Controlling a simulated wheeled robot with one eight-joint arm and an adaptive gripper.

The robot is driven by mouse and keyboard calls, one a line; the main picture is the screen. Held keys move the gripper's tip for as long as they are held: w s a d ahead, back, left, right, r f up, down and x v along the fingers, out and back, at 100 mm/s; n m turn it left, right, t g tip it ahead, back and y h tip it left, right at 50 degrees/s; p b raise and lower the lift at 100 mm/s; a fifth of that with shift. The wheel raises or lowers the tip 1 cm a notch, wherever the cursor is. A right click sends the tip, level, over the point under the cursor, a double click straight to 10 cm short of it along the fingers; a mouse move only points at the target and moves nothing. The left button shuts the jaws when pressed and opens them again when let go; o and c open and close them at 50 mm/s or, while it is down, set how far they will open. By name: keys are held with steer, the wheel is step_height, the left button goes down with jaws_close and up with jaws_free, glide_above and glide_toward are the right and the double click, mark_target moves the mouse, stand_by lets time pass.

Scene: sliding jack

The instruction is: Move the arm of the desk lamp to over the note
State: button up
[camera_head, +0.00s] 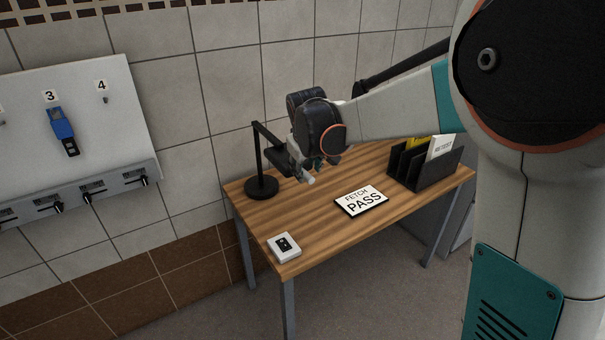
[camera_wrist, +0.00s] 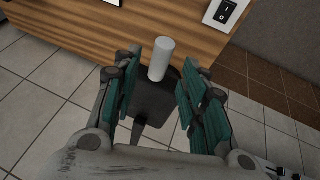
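The desk lamp stands at the table's back left in the head view, with a round black base (camera_head: 262,187), an upright post and a black arm (camera_head: 270,138) reaching right to a dark head. A pale cylindrical handle (camera_wrist: 162,58) sticks out from the dark lamp head (camera_wrist: 153,101) in the wrist view. My gripper (camera_head: 304,167) is at the lamp head; in the wrist view its fingers (camera_wrist: 160,72) are apart on either side of the handle, with gaps showing. The note (camera_head: 361,201), a white card reading "FETCH PASS", lies on the table, to the right of the lamp head.
A white switch box (camera_head: 284,246) sits at the table's front left corner and shows in the wrist view (camera_wrist: 228,11). A black file holder (camera_head: 425,165) with papers stands at the right. The wooden tabletop (camera_head: 315,225) between box and note is clear. A tiled wall is behind.

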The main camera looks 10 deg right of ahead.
mark_target(306, 174)
steer(key=shift+b+x, duration=0.35)
steer(key=shift+x, duration=1.25)
